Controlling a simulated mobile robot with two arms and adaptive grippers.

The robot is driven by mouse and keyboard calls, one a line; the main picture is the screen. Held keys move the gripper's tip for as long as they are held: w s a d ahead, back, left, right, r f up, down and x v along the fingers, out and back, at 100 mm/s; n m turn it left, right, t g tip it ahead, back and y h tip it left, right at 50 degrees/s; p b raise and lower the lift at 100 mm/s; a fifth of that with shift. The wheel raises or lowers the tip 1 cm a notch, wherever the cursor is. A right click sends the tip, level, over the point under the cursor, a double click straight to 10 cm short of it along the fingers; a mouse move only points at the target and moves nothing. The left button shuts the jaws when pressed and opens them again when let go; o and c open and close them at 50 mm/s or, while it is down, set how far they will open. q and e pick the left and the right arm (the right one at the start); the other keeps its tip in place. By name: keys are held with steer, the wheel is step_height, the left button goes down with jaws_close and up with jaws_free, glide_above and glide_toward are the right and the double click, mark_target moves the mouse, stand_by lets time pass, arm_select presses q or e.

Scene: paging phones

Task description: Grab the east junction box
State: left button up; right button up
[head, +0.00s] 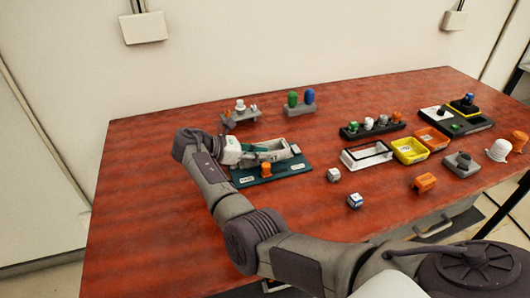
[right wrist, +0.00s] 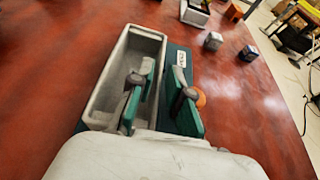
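No readable label marks which thing is the east junction box. Two pale boxes hang on the wall, one at upper left (head: 143,28) and one at upper right (head: 454,20). My right gripper (head: 262,154) is low over a teal board (head: 245,180) that carries a long grey tray (head: 290,162). In the right wrist view, my right gripper (right wrist: 163,85) is open, one finger over the tray (right wrist: 101,88), the other over the teal board (right wrist: 176,58). Nothing shows held. An orange piece (head: 266,170) on the board is partly hidden behind that finger in the wrist view (right wrist: 200,97). My left gripper is out of view.
Two small cubes (head: 333,174) (head: 354,201) and an orange block (head: 425,183) lie right of the board. A white frame (head: 366,154), a yellow bin (head: 409,150) and an orange bin (head: 432,138) stand farther right. The red table's left side is clear.

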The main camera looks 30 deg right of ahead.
steer(key=x, duration=0.2)
steer(key=shift+s+d, duration=0.1)
steer(key=shift+d, duration=0.2)
jaws_close()
steer(key=shift+r, duration=0.1)
